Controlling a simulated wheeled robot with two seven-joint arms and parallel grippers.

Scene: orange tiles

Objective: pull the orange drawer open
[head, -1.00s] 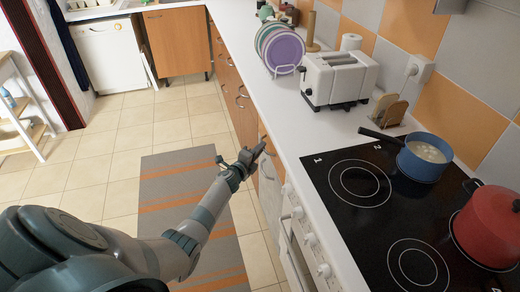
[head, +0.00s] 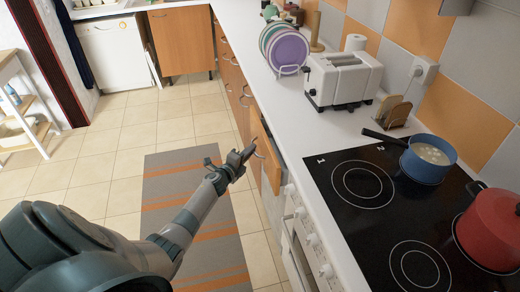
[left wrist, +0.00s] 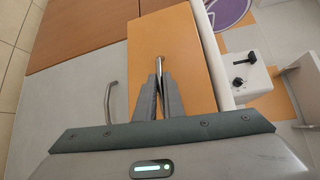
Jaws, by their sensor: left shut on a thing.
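The orange drawer (head: 268,158) is in the cabinet run just beyond the stove in the head view. Its front stands out from the cabinet, with a narrow dark gap behind its top edge, so it is partly open. In the left wrist view the orange drawer front (left wrist: 185,40) fills the upper middle. My left gripper (head: 248,155) is at the front of this drawer. In the left wrist view its fingers (left wrist: 160,90) are closed around the metal drawer handle (left wrist: 160,68), partly hiding it. My right gripper is not in view.
A grey cabinet front with its own handle (left wrist: 111,100) is beside the drawer. The stove (head: 380,205) holds a blue pot (head: 426,160) and a red pot (head: 488,228). A toaster (head: 342,80) stands on the white counter. The striped rug (head: 180,180) and floor are clear.

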